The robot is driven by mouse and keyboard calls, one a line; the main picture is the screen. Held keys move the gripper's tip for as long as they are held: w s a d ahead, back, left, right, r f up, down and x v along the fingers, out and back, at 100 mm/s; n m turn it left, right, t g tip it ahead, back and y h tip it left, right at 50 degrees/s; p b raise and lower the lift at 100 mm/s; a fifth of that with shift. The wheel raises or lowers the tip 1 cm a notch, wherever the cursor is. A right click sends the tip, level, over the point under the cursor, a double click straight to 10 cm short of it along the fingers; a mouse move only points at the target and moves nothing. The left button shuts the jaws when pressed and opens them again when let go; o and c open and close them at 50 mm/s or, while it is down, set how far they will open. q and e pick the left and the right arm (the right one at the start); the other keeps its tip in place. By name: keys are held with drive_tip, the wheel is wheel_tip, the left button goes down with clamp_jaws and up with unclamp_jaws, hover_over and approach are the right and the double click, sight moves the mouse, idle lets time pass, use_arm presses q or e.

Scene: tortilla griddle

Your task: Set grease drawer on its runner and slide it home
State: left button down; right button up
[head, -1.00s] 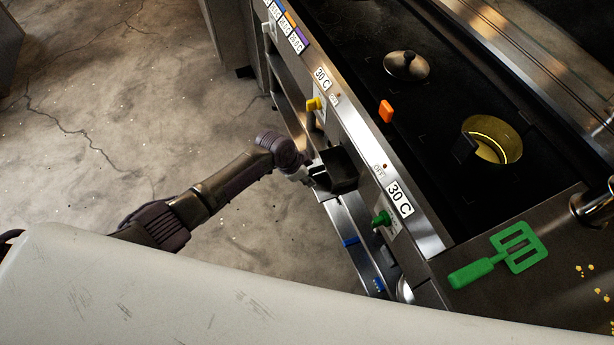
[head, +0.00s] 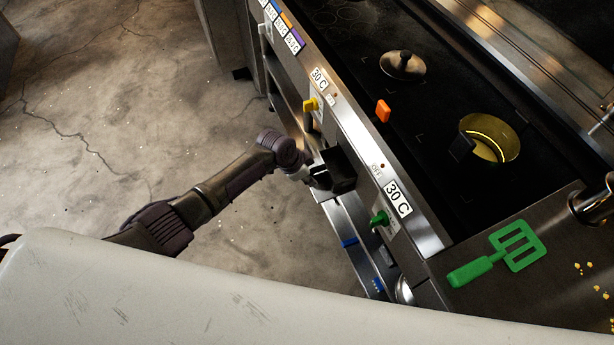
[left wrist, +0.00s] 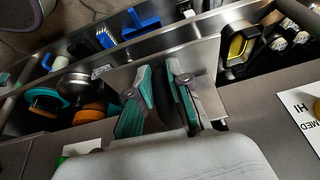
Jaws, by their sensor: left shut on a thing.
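My left gripper (head: 328,174) is at the front of the griddle cabinet, below the control panel, between the yellow and green knobs. In the left wrist view its two teal-padded fingers (left wrist: 163,103) are close together with a narrow gap. They are shut on what seems to be part of the grease drawer, a bright metal piece (left wrist: 207,58) reaching beyond the fingers. The grip point is largely hidden by the fingers. A dark block (head: 342,168) is at the gripper in the head view; I cannot tell whether it belongs to the drawer. The runner cannot be made out. My right gripper is not in view.
A metal shelf (head: 345,222) with blue items runs below the panel. The green knob (head: 381,218) and yellow knob (head: 311,105) stick out nearby. Floor at left is clear.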

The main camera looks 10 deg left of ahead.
sight(326, 167)
use_arm(q)
drive_tip(key=shift+w+d+b, duration=0.3)
drive_tip(key=shift+w+d, duration=0.15)
drive_tip(key=shift+d, duration=0.2)
drive_tip(key=shift+w+d+b, duration=0.25)
drive_tip(key=shift+w+d, duration=0.2)
drive_tip(key=shift+d, duration=0.2)
idle(2.6)
drive_tip(key=shift+w+d+b, duration=0.4)
drive_tip(key=shift+w+d, duration=0.05)
drive_tip(key=shift+d, duration=0.25)
drive_tip(key=shift+w+d+b, duration=0.4)
drive_tip(key=shift+w+d, duration=0.05)
drive_tip(key=shift+d, duration=0.2)
idle(2.8)
